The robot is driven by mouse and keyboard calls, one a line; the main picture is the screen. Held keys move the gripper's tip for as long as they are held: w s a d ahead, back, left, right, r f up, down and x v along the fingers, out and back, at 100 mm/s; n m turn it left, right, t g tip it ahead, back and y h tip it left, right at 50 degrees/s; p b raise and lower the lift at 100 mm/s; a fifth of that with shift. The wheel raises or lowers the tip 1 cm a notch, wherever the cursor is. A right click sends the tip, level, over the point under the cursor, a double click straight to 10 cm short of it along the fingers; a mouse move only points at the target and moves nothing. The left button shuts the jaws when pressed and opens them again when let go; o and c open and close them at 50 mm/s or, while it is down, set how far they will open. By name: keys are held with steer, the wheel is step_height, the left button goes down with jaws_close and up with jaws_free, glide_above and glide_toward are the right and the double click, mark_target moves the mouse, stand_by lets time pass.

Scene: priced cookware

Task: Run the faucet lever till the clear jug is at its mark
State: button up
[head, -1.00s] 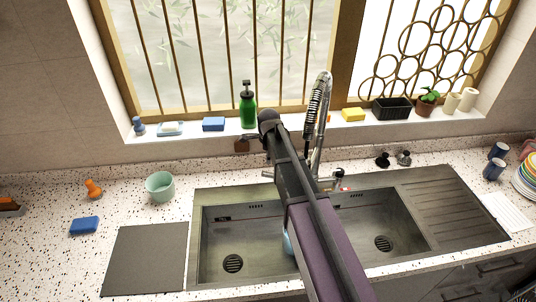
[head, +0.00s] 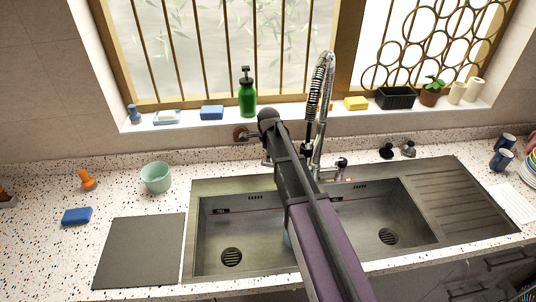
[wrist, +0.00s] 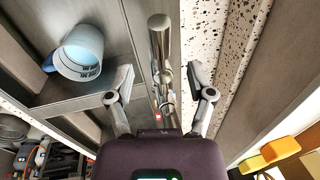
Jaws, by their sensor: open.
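The chrome faucet (head: 319,130) with its coiled spring neck stands behind the sink, partly covered by my arm in the head view. In the wrist view its chrome tube and lever area (wrist: 160,50) run between my fingers. My gripper (wrist: 161,70) is open, with one finger on each side of that chrome part; I cannot tell whether either touches it. The jug (wrist: 82,50), pale bluish with dark marks on its side, is at the upper left of the wrist view, over the sink. My arm almost wholly hides it in the head view. Its water level cannot be read.
The double sink (head: 235,260) has a ribbed drainboard at right. A mint cup (head: 156,178), blue sponge (head: 77,216) and dark mat (head: 140,252) lie left. A green soap bottle (head: 247,98) and yellow sponge (head: 356,103) stand on the sill. Dark blue mugs (head: 502,160) stand far right.

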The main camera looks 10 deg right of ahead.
mark_target(268, 164)
steer(key=shift+w+f+b, duration=0.2)
steer(key=shift+f+b, duration=0.85)
steer(key=shift+f, duration=0.15)
steer(key=shift+w+f+b, duration=0.25)
steer(key=shift+f+b, duration=0.85)
steer(key=shift+f, duration=0.05)
steer(key=shift+w+f+b, duration=0.2)
steer(key=shift+f+b, duration=0.85)
steer(key=shift+f, duration=0.15)
steer(key=shift+c, duration=0.2)
jaws_close()
